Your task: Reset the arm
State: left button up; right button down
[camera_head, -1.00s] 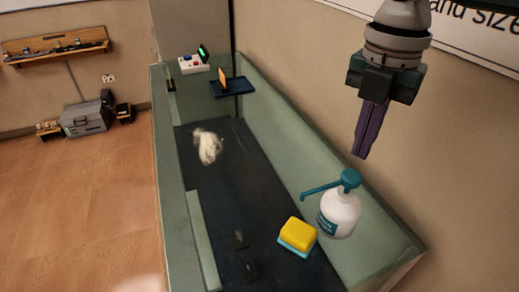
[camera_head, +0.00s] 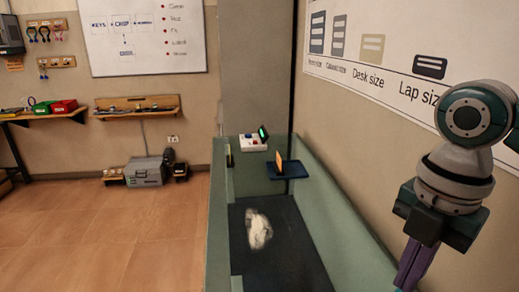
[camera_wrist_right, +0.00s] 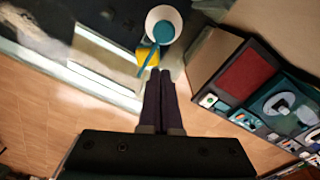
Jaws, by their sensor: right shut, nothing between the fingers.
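My right arm shows at the right of the head view. Its gripper (camera_head: 412,272) has purple fingers pointing down, and the tips run to the bottom edge of the picture. In the right wrist view the gripper (camera_wrist_right: 160,75) has its two fingers together, with nothing between them. It hangs in the air and appears clear of the counter. My left arm and left gripper are in neither view.
A green-walled counter (camera_head: 345,225) holds a crumpled white cloth (camera_head: 258,229), a blue tray (camera_head: 287,170) and a white box with buttons (camera_head: 252,143). Open floor (camera_head: 120,235) lies left.

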jog(key=s+a+f+m+t+y, duration=0.2)
jog(key=s+a+f+m, duration=0.1)
jog(key=s+a+m, duration=0.65)
jog(key=s+d+r+m+t+h, duration=0.25)
jog(key=s+d+m, duration=0.45)
jog(key=s+m, duration=0.4)
notch_tip(320, 180, up, 15)
jog(key=w+m+p, duration=0.1)
jog(key=p, duration=1.4)
jog(key=shift+w+g, duration=0.3)
jog(key=shift+g, duration=0.15)
jog(key=shift+m, duration=0.25)
